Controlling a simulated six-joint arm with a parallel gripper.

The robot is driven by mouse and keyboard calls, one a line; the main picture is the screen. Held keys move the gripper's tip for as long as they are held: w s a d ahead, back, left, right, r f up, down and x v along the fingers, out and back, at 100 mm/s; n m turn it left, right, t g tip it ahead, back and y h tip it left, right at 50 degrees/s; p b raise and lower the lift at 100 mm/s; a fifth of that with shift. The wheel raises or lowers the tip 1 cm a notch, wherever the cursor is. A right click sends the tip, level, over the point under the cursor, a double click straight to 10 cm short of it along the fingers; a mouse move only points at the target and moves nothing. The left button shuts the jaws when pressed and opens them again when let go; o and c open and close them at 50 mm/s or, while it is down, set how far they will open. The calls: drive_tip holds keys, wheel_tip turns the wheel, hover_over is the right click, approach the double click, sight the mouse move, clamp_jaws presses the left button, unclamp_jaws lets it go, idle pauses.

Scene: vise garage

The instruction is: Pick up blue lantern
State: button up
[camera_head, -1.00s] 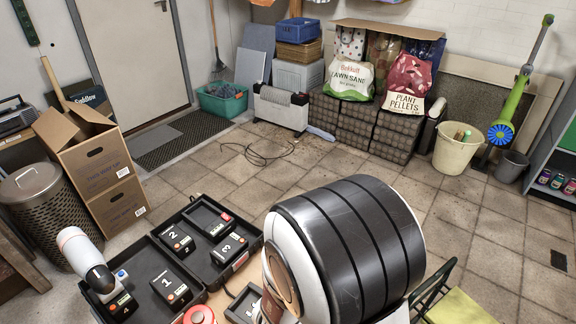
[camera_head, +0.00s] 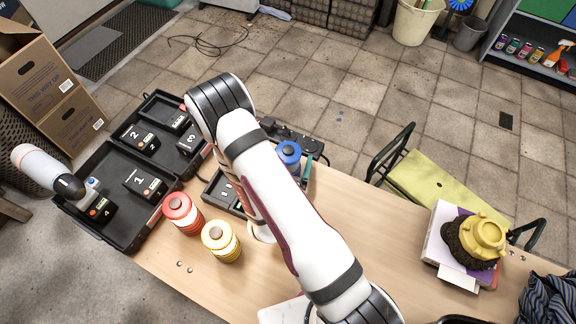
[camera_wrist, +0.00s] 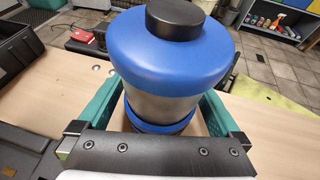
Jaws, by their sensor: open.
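The blue lantern (camera_head: 288,155) stands on the workbench just beyond my arm in the head view, its lower part partly hidden by the arm. In the wrist view the blue lantern (camera_wrist: 172,60) fills the middle, with a wide blue top, a black knob, a grey body and a blue lower ring. My gripper (camera_wrist: 160,112) is open, with one teal finger on each side of the lantern. I cannot tell whether either finger touches it. In the head view my gripper is mostly hidden behind the arm.
A red lantern (camera_head: 180,213) and a yellow lantern (camera_head: 221,241) stand left of my arm. An open black case (camera_head: 120,222) with numbered battery packs lies farther left. A yellow cap-like object (camera_head: 484,237) sits on books at right. The bench between is mostly clear.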

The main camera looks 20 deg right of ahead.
drive_tip(key=c, duration=1.6)
drive_tip(key=shift+r, duration=0.15)
